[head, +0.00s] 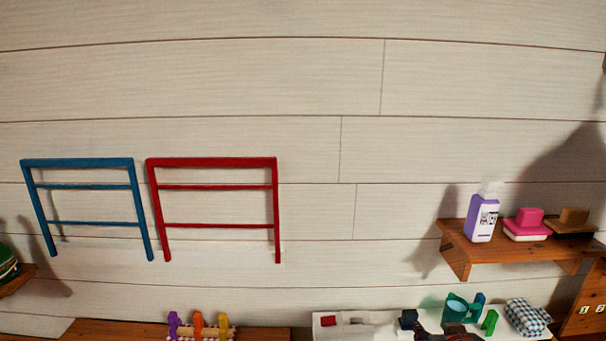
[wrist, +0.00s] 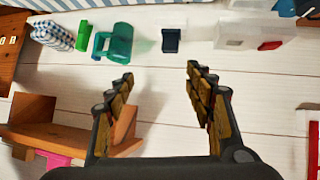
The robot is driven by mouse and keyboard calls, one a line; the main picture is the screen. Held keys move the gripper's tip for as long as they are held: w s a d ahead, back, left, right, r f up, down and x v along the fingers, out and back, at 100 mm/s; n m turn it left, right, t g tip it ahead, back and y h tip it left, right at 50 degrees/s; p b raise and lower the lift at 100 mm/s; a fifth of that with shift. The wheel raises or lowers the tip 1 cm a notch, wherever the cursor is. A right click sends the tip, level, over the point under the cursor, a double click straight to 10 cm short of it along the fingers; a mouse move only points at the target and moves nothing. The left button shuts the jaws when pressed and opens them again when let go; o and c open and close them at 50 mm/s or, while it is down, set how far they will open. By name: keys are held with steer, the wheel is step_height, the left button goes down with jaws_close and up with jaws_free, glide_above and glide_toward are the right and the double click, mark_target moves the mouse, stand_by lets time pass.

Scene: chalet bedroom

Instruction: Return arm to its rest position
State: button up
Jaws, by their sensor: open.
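My gripper (wrist: 158,78) is open in the wrist view. Its two padded fingers stand well apart, and nothing shows between them but the pale plank wall. A dark shape at the bottom edge of the head view appears to be part of my arm, mostly cut off. In the wrist view, a teal mug (wrist: 116,43) and a dark blue block-like item (wrist: 171,40) lie beyond the fingertips, apart from them. The mug also shows in the head view (head: 455,308).
A wooden wall shelf (head: 500,247) holds a purple bottle (head: 482,222) and pink items (head: 527,227); it is close to the gripper in the wrist view (wrist: 65,138). Blue (head: 85,186) and red (head: 212,187) racks hang left. A white surface (head: 380,331) lies below.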

steer(key=s+a+r+g+y, duration=0.1)
steer(key=s+a, duration=0.3)
steer(key=s, duration=0.3)
steer(key=s+a+r+g, duration=0.2)
steer(key=s+a, duration=0.2)
steer(key=s, duration=0.2)
steer(key=s+a+r+n+g+y, duration=0.1)
steer(key=s+a, duration=0.3)
steer(key=s, duration=0.3)
steer(key=shift+s+r+g+y, duration=0.25)
steer(key=shift+s+g+y, duration=0.05)
steer(key=shift+s, duration=0.05)
